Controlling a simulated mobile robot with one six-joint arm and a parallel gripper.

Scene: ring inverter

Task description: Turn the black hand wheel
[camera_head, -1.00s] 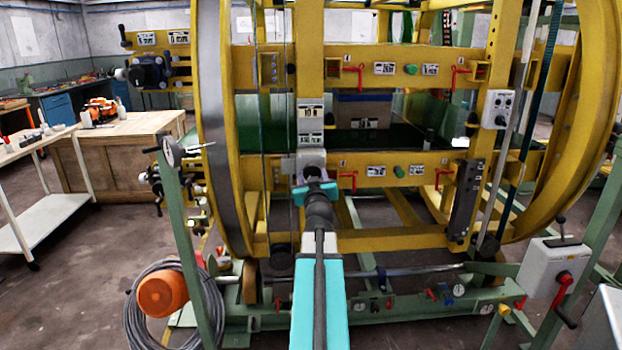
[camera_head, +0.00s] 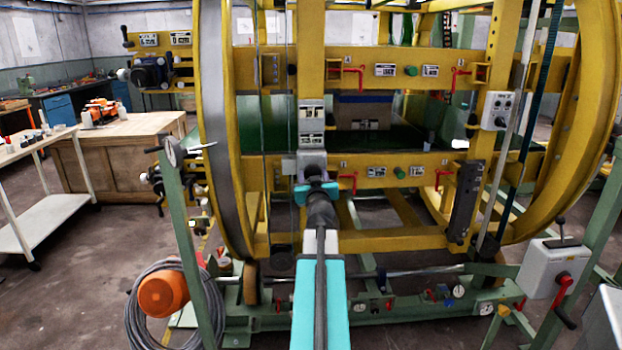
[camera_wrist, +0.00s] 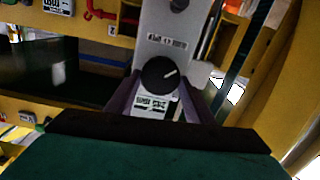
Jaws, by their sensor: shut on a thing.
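The black hand wheel (camera_wrist: 160,73) shows in the wrist view as a round black knob with a white line on its face. It sits on a grey panel (camera_wrist: 166,44) with a printed label below it. My gripper (camera_wrist: 161,92) has one purple-grey finger on each side of the wheel and is shut on it. In the head view my gripper (camera_head: 312,170) is at the grey box (camera_head: 311,158) on the yellow upright, mostly hidden behind my wrist. The wheel cannot be made out there.
A second dark knob (camera_wrist: 179,5) is higher on the panel. Yellow crossbars with red handles (camera_head: 347,182) and green buttons (camera_head: 399,172) flank the upright. A large yellow ring (camera_head: 232,150) stands left. A grey switch box (camera_head: 553,266) with a red lever is at right.

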